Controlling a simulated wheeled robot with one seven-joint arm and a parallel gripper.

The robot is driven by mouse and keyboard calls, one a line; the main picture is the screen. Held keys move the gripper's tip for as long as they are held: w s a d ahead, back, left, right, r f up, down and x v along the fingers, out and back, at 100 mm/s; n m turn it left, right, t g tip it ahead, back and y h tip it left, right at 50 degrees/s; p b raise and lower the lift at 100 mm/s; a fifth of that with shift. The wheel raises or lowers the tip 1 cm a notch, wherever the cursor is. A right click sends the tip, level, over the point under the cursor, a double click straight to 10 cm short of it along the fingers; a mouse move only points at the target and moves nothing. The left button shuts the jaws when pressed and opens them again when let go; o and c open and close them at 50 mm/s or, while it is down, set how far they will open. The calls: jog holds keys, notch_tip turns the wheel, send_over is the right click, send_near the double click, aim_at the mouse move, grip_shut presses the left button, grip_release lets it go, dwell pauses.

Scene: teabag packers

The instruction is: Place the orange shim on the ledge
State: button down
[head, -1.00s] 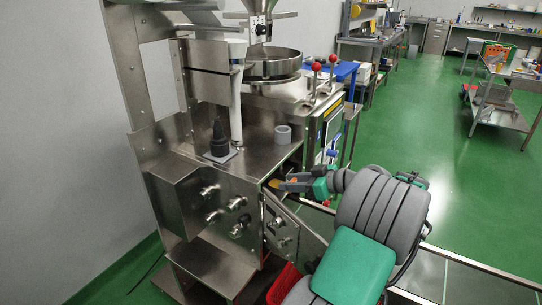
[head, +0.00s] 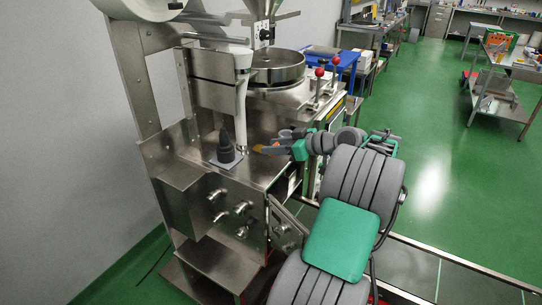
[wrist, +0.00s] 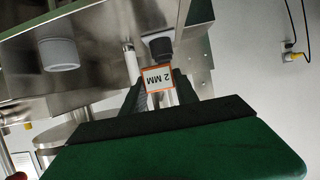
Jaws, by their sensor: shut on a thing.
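The orange shim (head: 257,148) is a small flat plate between my gripper's fingertips. The wrist view shows its white face (wrist: 159,77) with an orange border and the mark "2 MM", upside down. My gripper (head: 264,149) is shut on it, over or level with the machine's steel deck (head: 262,170), just right of a black tapered fitting (head: 226,150). I cannot tell whether the shim touches the deck. No part is marked as the ledge; the flat steel deck is the nearest surface.
A grey ring (wrist: 58,54) sits on the deck, partly behind my gripper in the head view. A cabinet door (head: 286,230) hangs open below.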

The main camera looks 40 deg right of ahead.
jog(key=p, duration=0.1)
send_over(272, 166)
notch_tip(272, 166, down, 6)
jog(key=shift+s+f, duration=0.1)
jog(key=shift+f, duration=0.15)
notch_tip(272, 166, down, 3)
jog(key=shift+r+p, duration=0.2)
jog(key=shift+p, duration=0.35)
jog(key=shift+f+b, duration=0.3)
jog(key=shift+f, duration=0.1)
jog(key=c, duration=0.9)
grip_release()
jog(key=shift+c, duration=0.2)
jog(key=shift+r, duration=0.1)
